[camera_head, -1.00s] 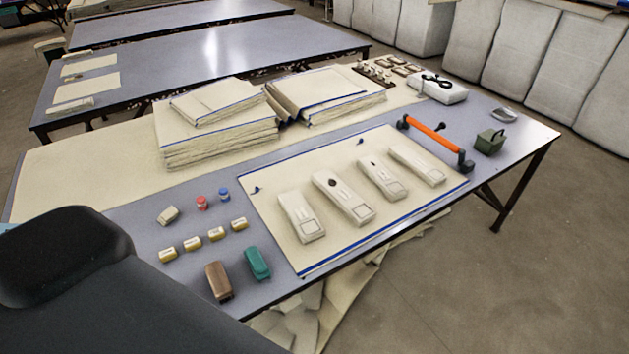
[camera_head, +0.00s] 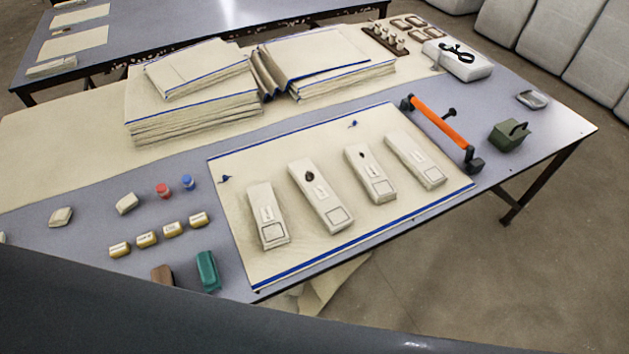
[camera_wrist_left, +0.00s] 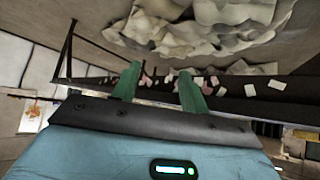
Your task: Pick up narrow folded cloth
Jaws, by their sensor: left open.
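Several narrow folded cloths lie side by side on a cream mat with blue edges (camera_head: 237,240). From left to right in the head view they are the first cloth (camera_head: 267,212), a second with a dark spot (camera_head: 322,203), a third with a smaller dark spot (camera_head: 369,172) and a fourth (camera_head: 414,159). My left gripper (camera_wrist_left: 157,85) shows in the left wrist view, its two green fingers apart with nothing between them. No folded cloth shows in that view. My right gripper is in neither view.
Cloth stacks (camera_head: 190,118) stand behind the mat. Small blocks, spools and a green stapler-like block (camera_head: 207,270) lie at left. An orange-handled tool (camera_head: 437,122) and a green box (camera_head: 508,136) are at right. Crumpled cloth (camera_wrist_left: 190,25) shows in the left wrist view.

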